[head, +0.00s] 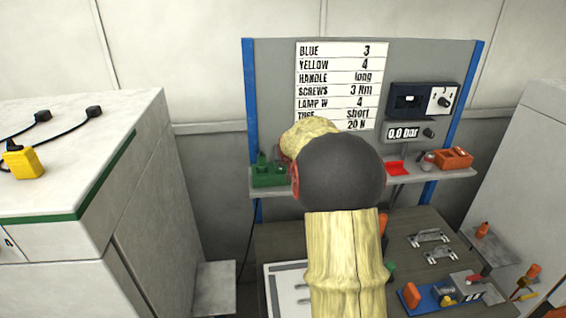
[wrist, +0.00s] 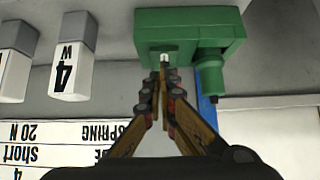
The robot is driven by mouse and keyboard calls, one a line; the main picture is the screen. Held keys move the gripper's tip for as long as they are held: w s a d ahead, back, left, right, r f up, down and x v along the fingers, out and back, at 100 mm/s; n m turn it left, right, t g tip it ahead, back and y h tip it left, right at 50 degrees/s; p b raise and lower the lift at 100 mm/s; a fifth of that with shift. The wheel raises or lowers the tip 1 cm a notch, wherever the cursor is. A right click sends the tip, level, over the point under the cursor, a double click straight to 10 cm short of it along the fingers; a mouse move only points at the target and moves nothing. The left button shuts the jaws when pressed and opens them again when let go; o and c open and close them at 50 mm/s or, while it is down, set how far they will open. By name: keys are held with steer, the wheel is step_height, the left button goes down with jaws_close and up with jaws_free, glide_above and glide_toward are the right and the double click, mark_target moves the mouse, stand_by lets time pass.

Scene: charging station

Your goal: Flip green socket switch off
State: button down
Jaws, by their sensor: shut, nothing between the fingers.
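The green socket (wrist: 190,33) fills the top middle of the wrist view, which looks upside down. A small white switch (wrist: 165,58) shows on its face. A green cylindrical piece (wrist: 210,75) with a dark tip sticks out at its right side. My gripper (wrist: 163,76) is shut and empty, with its fingertips together at or just in front of the switch. I cannot tell whether they touch it. In the head view the green socket (head: 268,175) sits on the left of the shelf. My arm hides the gripper there.
White blocks, one marked "4 W" (wrist: 72,55), stand left of the socket in the wrist view. A label board (head: 335,75) hangs above the shelf (head: 458,173). A red tray (head: 397,168) and an orange holder (head: 453,158) are at right. Tools lie on the bench below.

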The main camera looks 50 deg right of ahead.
steer(key=w+r+p+v, duration=0.1)
steer(key=v, duration=1.2)
steer(key=shift+d, duration=0.35)
steer(key=shift+r, duration=0.1)
